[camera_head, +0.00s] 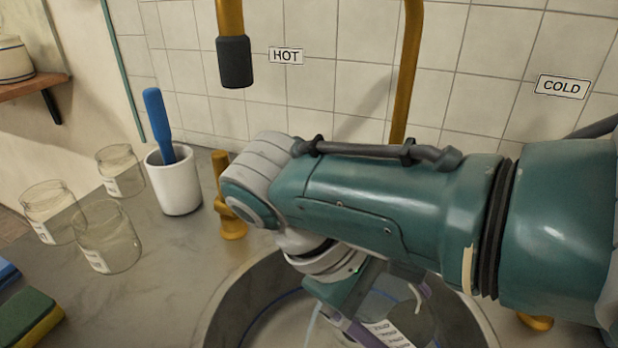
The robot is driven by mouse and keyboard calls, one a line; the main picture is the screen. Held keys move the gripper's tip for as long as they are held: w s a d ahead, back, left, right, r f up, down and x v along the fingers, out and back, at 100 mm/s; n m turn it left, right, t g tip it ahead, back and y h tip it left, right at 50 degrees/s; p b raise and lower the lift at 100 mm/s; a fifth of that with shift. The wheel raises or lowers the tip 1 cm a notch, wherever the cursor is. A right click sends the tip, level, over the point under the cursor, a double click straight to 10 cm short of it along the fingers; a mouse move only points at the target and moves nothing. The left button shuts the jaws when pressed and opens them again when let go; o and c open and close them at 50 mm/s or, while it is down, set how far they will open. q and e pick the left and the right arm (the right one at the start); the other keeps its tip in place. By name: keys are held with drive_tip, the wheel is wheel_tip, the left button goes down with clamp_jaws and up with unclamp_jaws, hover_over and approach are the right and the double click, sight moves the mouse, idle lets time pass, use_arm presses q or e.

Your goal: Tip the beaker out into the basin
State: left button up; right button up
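The round grey basin (232,312) is sunk into the counter at the bottom of the view, its front cut off by the frame edge. My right arm comes in from the right and bends down over it. My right gripper (378,300) is low over the basin, partly hidden by the arm. Its purple-grey fingers lie on either side of a clear glass beaker with a white label (390,334). The beaker looks tilted, but its rim and contents are hard to make out. A thin pale streak shows left of the gripper. My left gripper is out of view.
Several clear jars (107,238) stand at the left on the counter. A white cup (175,185) holds a blue-handled tool (158,125). A brass tap (231,215) stands by the basin's rim. A sponge (28,318) lies front left. Brass pipes hang before the tiled wall.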

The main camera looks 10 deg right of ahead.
sight(418, 291)
drive_tip(key=h+b, duration=0.1)
drive_tip(key=b, duration=0.1)
drive_tip(key=h+b, duration=0.1)
drive_tip(key=b, duration=0.1)
drive_tip(key=shift+s+d+f+g, duration=0.1)
drive_tip(key=shift+d+f+g, duration=0.05)
drive_tip(key=shift+d+g, duration=0.15)
drive_tip(key=shift+h+b, duration=0.3)
drive_tip(key=shift+b, duration=0.15)
drive_tip(key=shift+s+d+r, duration=0.1)
drive_tip(key=shift+r, duration=0.35)
drive_tip(key=r+y+p, duration=0.1)
drive_tip(key=y+p, duration=0.1)
drive_tip(key=p, duration=0.5)
drive_tip(key=r+t+y+p, duration=0.1)
drive_tip(key=y+p, duration=0.2)
drive_tip(key=p, duration=0.4)
drive_tip(key=r+t+y+p, duration=0.1)
drive_tip(key=y+p, duration=0.2)
drive_tip(key=p, duration=0.4)
drive_tip(key=shift+s+d+r, duration=0.1)
drive_tip(key=shift+d+r, duration=0.05)
drive_tip(key=shift+d, duration=0.05)
drive_tip(key=shift+t+y+p, duration=0.3)
drive_tip(key=shift+y+p, duration=0.2)
drive_tip(key=shift+y, duration=0.3)
drive_tip(key=shift+a+f, duration=0.15)
drive_tip(key=shift+f, duration=0.05)
